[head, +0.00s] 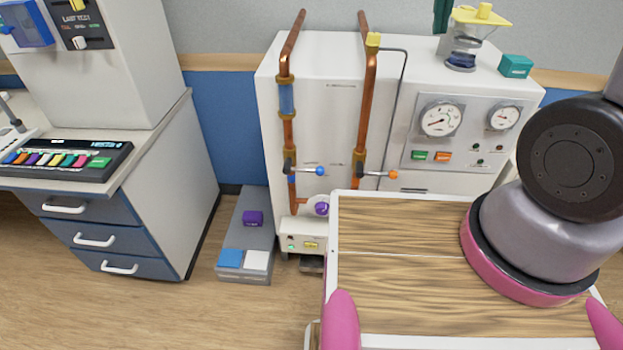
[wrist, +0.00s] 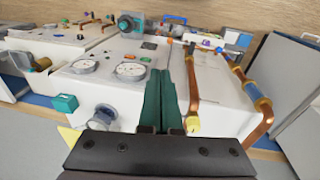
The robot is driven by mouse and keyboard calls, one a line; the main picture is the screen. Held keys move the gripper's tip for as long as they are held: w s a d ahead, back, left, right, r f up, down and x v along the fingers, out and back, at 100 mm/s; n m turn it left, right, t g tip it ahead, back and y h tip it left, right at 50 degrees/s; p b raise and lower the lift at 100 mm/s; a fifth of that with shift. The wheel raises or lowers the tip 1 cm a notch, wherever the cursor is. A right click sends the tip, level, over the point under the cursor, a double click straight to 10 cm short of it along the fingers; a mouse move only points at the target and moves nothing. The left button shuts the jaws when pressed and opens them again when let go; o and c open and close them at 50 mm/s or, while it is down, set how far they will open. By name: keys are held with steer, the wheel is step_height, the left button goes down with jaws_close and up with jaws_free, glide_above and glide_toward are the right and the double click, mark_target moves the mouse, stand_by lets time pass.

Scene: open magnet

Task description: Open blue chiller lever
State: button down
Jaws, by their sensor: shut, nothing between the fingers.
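The blue-tipped lever (head: 308,170) sits low on the left copper pipe (head: 289,135) of the white cabinet and sticks out to the right, roughly level. My gripper (wrist: 163,85) has dark green fingers pressed together in the wrist view, with nothing between them. In the head view, only the fingers (head: 441,15) show at the top edge, above the cabinet. They are well above and right of the lever, apart from it. The levers are small in the wrist view.
An orange-tipped lever (head: 380,174) sits on the right copper pipe (head: 366,110). A glass jar (head: 463,45) and a teal box (head: 515,66) stand on the white cabinet (head: 330,60). A wood-topped tray (head: 390,225) lies in front. A grey floor unit (head: 247,232) stands at left.

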steer(key=w+a+f+n+t+h, duration=0.2)
steer(key=a+f+n+h, duration=0.3)
steer(key=a+f, duration=0.55)
steer(key=w+a+f+n+t+h, duration=0.15)
steer(key=a+f+n+h, duration=0.3)
steer(key=a+f, duration=0.65)
steer(key=s+a+f+n+t+y, duration=0.2)
steer(key=s+f+n+t, duration=0.2)
steer(key=f, duration=0.5)
steer(key=s+a+f+n+t+y, duration=0.2)
steer(key=f+t, duration=0.4)
steer(key=f, duration=0.4)
steer(key=s+a+f+n+t+y, duration=0.2)
steer(key=s+f+n+t, duration=0.3)
steer(key=f, duration=0.4)
steer(key=shift+s+a+f+n+y, duration=0.35)
steer(key=shift+s+n+y, duration=0.3)
steer(key=shift+n+y, duration=0.15)
steer(key=shift+w, duration=0.1)
steer(key=d+r+x, duration=0.1)
steer(key=d+x, duration=0.1)
steer(key=x, duration=1)
steer(key=shift+d+r, duration=0.25)
